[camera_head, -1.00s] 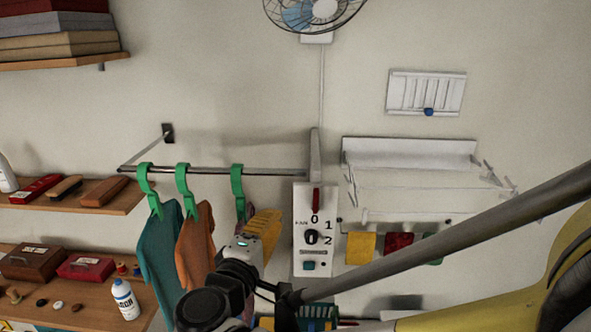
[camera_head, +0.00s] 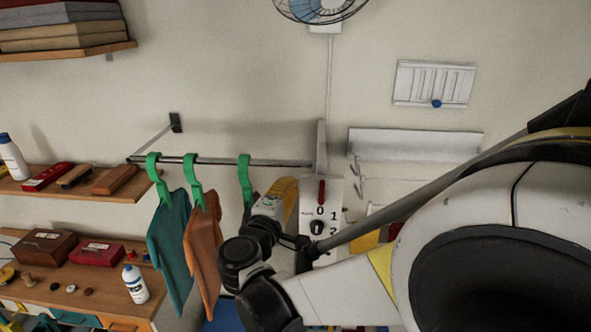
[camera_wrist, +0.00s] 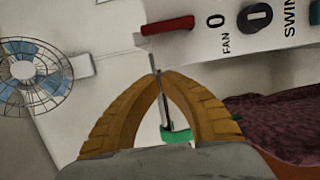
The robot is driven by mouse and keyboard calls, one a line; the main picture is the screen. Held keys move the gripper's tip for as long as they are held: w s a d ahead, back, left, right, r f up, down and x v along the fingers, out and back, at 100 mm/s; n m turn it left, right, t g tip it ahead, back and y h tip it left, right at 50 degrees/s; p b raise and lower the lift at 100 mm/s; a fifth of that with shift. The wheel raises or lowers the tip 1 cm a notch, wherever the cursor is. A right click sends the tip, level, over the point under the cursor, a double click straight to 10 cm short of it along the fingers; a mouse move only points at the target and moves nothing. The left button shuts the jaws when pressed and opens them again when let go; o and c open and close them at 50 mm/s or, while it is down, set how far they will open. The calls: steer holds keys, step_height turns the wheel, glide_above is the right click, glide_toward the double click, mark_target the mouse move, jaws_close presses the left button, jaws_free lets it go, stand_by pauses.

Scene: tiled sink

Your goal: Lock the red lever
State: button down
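The red lever (camera_head: 321,191) is on the upper part of the white control panel (camera_head: 308,190), above the 0-1-2 dial, in the head view. In the wrist view the red lever (camera_wrist: 168,25) is at the top, next to the "0 FAN" marking. My gripper (camera_head: 290,184) has yellow fingers and is just left of the panel in the head view. In the wrist view the fingertips of my gripper (camera_wrist: 156,73) come together below the lever, with a visible gap to it. Nothing is seen held. My arm hides the lower panel.
A metal rail (camera_head: 270,162) with green hangers (camera_head: 192,178) and hanging cloths (camera_head: 203,250) is left of the panel. A fan (camera_head: 322,8) is above. A white shelf (camera_head: 415,144) is to the right. Wooden shelves (camera_head: 80,193) with boxes are on the left.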

mark_target(312, 180)
steer(key=d+p, duration=0.1)
steer(key=d, duration=0.3)
steer(key=shift+w+d, duration=0.1)
steer(key=shift+w, duration=0.05)
steer(key=shift+w, duration=0.1)
